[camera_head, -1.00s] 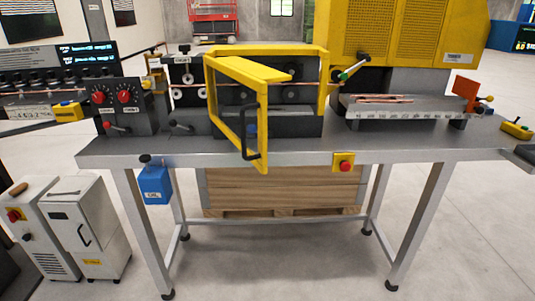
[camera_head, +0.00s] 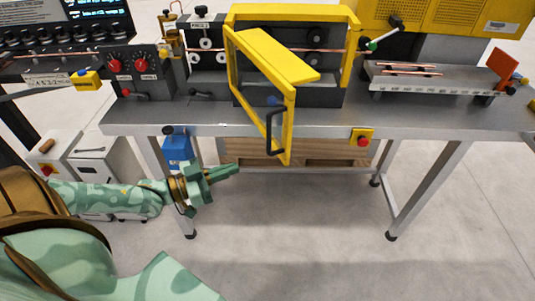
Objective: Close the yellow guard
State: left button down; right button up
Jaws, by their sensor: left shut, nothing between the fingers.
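The yellow guard (camera_head: 287,117) is a hinged frame on the machine at the middle of the bench. It stands swung open toward me, out past the bench's front edge. A black handle (camera_head: 270,132) is on its free side. My left gripper (camera_head: 236,169) is green and shut, with nothing between its fingers. It is in front of and below the bench edge, to the left of the guard's handle and apart from it. My right gripper is not in view.
The steel bench (camera_head: 210,121) runs across the view. A red button on a yellow box (camera_head: 361,139) is on its front edge, right of the guard. A blue box (camera_head: 177,151) hangs under the bench at the left. Copper tubes (camera_head: 412,69) lie on the right tray.

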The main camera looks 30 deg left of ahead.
pick_arm(q)
jog(key=b+x, duration=0.1)
jog(key=x, duration=1)
jog(key=shift+d, duration=0.15)
